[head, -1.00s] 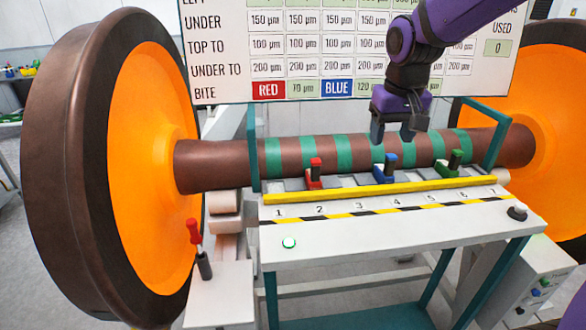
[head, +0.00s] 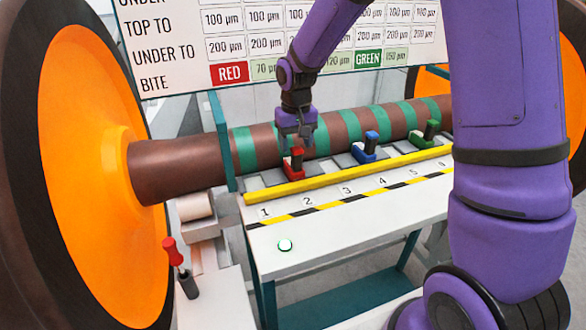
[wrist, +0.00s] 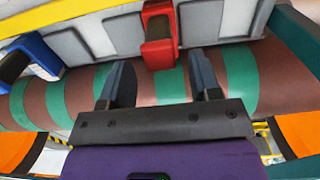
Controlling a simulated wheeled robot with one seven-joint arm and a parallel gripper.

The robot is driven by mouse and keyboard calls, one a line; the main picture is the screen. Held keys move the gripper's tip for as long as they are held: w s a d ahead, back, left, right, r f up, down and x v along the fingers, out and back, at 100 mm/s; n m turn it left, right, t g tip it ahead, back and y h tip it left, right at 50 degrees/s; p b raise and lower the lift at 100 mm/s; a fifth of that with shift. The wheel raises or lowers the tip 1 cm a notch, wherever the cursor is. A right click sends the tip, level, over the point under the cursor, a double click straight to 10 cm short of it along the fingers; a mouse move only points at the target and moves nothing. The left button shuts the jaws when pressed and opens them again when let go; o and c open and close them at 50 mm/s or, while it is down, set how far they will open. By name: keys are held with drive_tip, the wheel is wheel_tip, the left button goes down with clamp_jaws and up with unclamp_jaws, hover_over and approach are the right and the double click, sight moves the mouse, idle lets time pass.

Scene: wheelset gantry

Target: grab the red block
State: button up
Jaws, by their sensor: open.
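The red block (head: 293,165) stands in a slot of the rack behind the yellow bar, near label 2. It has an upright post on a low base. My gripper (head: 298,140) is open and empty, pointing down just above and behind the red block, in front of the shaft. In the wrist view the red block (wrist: 158,50) lies ahead of and between the two spread fingers (wrist: 160,72). I cannot tell whether either finger touches it. The blue block (head: 366,148) and the green block (head: 424,136) stand farther right in the same rack.
The brown and green banded shaft (head: 340,132) runs close behind the blocks, with an orange-faced wheel (head: 90,180) at left. The yellow bar (head: 330,181) edges the rack in front. A red-handled tool (head: 175,255) stands at lower left. My arm covers the right side.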

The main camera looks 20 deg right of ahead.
sight(295, 159)
drive_tip(key=shift+f, duration=2.85)
drive_tip(key=shift+c, duration=0.4)
clamp_jaws()
